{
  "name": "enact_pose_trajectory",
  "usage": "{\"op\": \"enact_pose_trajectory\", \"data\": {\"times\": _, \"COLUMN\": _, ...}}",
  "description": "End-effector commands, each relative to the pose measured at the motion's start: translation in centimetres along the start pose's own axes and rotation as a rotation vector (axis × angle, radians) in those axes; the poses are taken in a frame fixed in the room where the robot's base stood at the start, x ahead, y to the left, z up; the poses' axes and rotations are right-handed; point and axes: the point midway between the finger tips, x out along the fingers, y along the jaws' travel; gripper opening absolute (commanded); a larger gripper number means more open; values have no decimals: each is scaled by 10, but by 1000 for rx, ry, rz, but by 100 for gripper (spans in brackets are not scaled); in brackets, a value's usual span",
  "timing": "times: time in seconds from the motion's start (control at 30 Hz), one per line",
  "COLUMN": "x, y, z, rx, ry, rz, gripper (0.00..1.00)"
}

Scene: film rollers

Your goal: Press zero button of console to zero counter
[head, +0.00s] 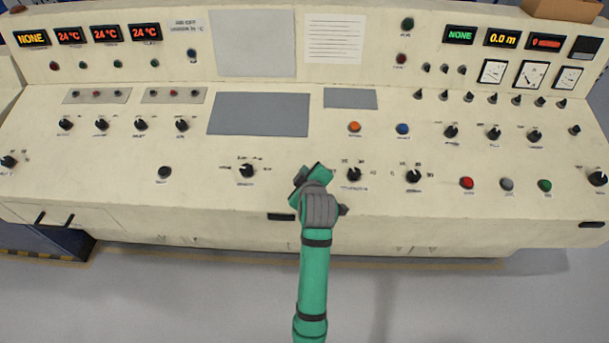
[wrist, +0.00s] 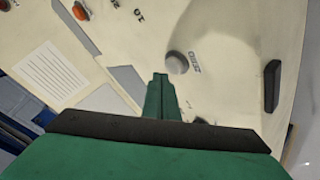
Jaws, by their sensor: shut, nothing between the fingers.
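The cream console (head: 240,205) spans the head view, with rows of knobs, buttons and displays. My gripper (head: 318,170) is over its middle front part, hiding what lies under it. In the wrist view its green fingers (wrist: 162,82) are shut and empty, their tips just below a round grey button (wrist: 178,62) in the picture. A small label beside this button is too blurred to read surely. I cannot tell whether the fingertips touch the panel. At the upper right, a yellow display (head: 502,39) reads 0.0 m, and a red display (head: 546,43) is hard to read.
Black knobs (head: 354,174) stand close to the right of my gripper. An orange button (head: 355,127) and a blue button (head: 402,129) lie farther back. A dark handle (wrist: 271,86) is on the front edge. The large grey panel (head: 258,114) is flat and clear.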

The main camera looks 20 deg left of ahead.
Motion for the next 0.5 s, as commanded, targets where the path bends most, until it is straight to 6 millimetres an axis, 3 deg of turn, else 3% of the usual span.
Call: {"op": "enact_pose_trajectory", "data": {"times": 0.5, "x": -25, "y": 19, "z": -19, "rx": -1, "ry": 2, "rz": 2, "gripper": 0}}
